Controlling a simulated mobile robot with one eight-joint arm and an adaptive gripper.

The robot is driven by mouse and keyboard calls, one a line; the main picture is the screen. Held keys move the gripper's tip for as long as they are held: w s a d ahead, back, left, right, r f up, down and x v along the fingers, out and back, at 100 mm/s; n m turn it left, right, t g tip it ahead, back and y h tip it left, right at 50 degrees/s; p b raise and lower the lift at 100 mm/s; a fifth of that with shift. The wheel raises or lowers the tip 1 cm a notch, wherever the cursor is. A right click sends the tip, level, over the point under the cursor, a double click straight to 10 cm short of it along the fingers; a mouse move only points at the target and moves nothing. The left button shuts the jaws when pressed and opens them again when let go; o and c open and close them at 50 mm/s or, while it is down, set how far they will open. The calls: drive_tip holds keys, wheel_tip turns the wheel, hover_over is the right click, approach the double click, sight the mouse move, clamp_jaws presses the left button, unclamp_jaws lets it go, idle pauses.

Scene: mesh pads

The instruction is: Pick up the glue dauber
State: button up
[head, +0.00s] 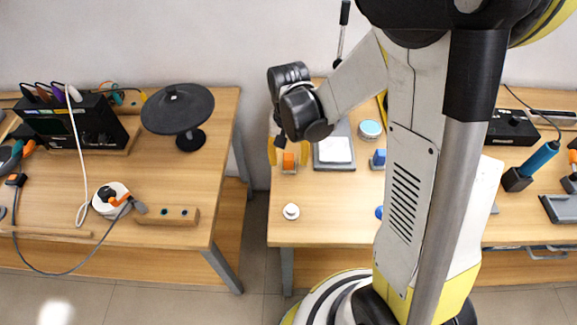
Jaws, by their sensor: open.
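I cannot tell for certain which small item is the glue dauber. A small orange-topped piece (289,161) on a pale base stands upright near the left end of the right bench. My gripper (288,152) is over that spot, with its yellow fingers apart, one on each side of the orange piece in the picture. The fingers look open and hold nothing; whether they touch the piece is too small to tell. A similar blue-topped piece (378,157) stands to the right, partly beside my arm. A small white round item (291,211) sits nearer the front edge.
A grey tray with a white pad (335,147) lies just right of my gripper, and a round tin with a blue lid (370,130) beyond it. A gap separates this bench from the left bench (180,220). My arm hides the bench's middle.

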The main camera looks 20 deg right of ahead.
sight(292, 156)
clamp_jaws()
drive_tip(key=shift+r, duration=0.1)
drive_tip(key=shift+r+p, duration=0.4)
drive_tip(key=shift+r, duration=0.1)
drive_tip(key=r+p, duration=0.1)
drive_tip(key=r, duration=0.1)
drive_tip(key=d+r+p, duration=0.1)
drive_tip(key=r, duration=0.1)
drive_tip(key=shift+s, duration=0.2)
drive_tip(key=s+d+r+p, duration=0.3)
drive_tip(key=d+r, duration=0.3)
drive_tip(key=d, duration=0.3)
drive_tip(key=shift+s+d, duration=0.3)
drive_tip(key=shift+s, duration=0.5)
